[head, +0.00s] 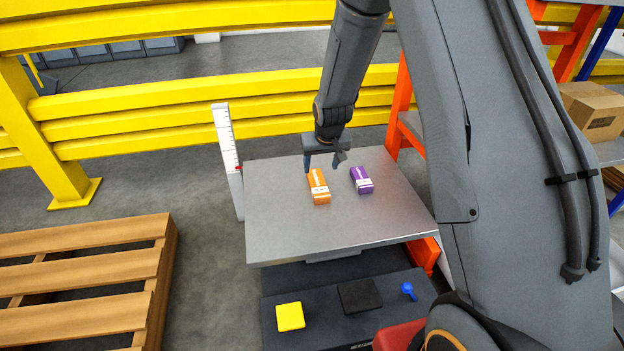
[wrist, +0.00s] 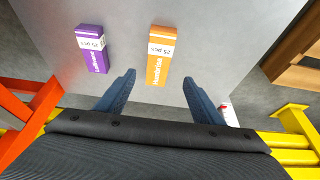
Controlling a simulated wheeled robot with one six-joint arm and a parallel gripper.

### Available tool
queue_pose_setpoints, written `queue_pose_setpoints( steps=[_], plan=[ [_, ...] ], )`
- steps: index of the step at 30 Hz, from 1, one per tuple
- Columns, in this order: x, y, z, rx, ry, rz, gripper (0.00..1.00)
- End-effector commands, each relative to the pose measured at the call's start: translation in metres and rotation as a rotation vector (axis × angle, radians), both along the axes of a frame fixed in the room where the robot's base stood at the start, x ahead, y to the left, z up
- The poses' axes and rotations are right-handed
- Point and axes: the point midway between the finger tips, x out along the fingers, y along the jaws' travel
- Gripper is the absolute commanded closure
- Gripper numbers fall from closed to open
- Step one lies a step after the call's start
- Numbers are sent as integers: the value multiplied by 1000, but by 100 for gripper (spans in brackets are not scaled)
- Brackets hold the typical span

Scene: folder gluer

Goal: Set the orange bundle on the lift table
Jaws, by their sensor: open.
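The orange bundle (head: 318,187) lies on the grey metal top of the lift table (head: 290,235), a white label band around it. In the wrist view the orange bundle (wrist: 160,58) lies just beyond the fingertips, roughly in line with the gap between them. My gripper (head: 322,165) is open and empty over the far part of the table; its two blue fingers (wrist: 158,80) stand apart. Nothing shows between the fingers, and the bundle appears clear of them. Its exact height above the table is hard to tell.
A purple bundle (head: 361,180) lies to the right of the orange one on the same top. A white scale post (head: 227,150) stands at the table's left edge. Yellow guard rails (head: 130,125) run behind. A wooden pallet (head: 85,270) is at left. The table's front area is clear.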

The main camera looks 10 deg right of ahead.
Motion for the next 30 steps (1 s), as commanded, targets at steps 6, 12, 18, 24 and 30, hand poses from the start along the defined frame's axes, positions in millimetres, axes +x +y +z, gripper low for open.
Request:
queue_pose_setpoints(
  steps=[6, 12, 18, 24, 30],
  plan=[
    [-52, 68, 45, 1, 54, 101, 39],
    [-160, 145, 98, -10, 155, 260, 39],
    [-282, 184, 135, -31, 256, 417, 39],
    [-374, 188, 152, -54, 335, 533, 39],
    [-408, 184, 156, -66, 366, 574, 39]
  ],
)
